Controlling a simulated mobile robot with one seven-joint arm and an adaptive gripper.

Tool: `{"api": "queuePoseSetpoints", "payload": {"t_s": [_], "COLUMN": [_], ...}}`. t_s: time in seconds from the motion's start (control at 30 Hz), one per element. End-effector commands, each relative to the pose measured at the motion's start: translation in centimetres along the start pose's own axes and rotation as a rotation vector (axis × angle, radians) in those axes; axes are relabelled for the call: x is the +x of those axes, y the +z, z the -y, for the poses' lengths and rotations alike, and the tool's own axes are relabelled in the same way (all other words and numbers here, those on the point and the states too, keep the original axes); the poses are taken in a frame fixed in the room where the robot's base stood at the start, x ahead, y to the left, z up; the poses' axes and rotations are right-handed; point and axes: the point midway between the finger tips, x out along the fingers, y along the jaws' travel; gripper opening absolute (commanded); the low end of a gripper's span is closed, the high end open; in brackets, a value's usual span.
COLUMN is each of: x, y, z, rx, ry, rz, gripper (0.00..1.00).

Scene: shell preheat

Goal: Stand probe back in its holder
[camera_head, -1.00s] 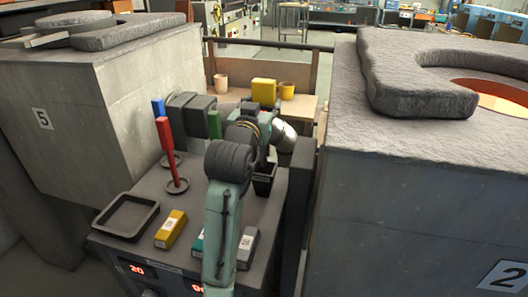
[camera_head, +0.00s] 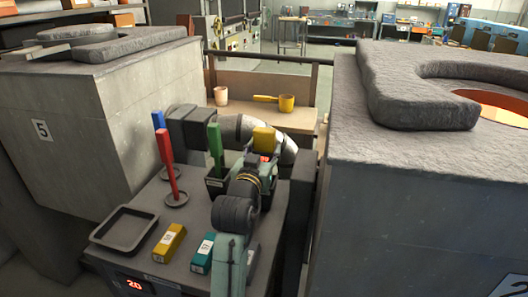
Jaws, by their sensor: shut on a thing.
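A yellow block-shaped thing (camera_head: 264,139), which looks like the probe's top, stands up at the far end of my arm. My gripper (camera_head: 263,162) is just below it and shut on it; the fingers are mostly hidden by my own wrist. A small red glow shows beside the grip. A dark box-like holder (camera_head: 216,187) with a pale label stands next to my wrist on the left. A green upright bar (camera_head: 215,147) rises from it. The probe's lower end is hidden, so I cannot tell whether it is inside a holder.
Red (camera_head: 167,160) and blue (camera_head: 158,120) upright bars stand at left. A dark tray (camera_head: 124,229), a yellow block (camera_head: 169,243) and a teal block (camera_head: 202,254) lie nearer. Large grey blocks flank both sides.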

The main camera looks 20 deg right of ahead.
Motion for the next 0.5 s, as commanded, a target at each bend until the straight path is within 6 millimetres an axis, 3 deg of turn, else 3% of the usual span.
{"api": "queuePoseSetpoints", "payload": {"t_s": [0.13, 0.17, 0.43, 0.5], "x": [-0.01, 0.00, 0.01, 0.01], "y": [0.43, 0.34, 0.30, 0.30], "z": [-0.01, -0.01, -0.01, -0.01], "rx": [0.000, 0.000, 0.000, 0.000], "ry": [0.000, 0.000, 0.000, 0.000], "rz": [-0.001, 0.001, 0.001, 0.001], "gripper": [0.18, 0.48, 0.66, 0.66]}}
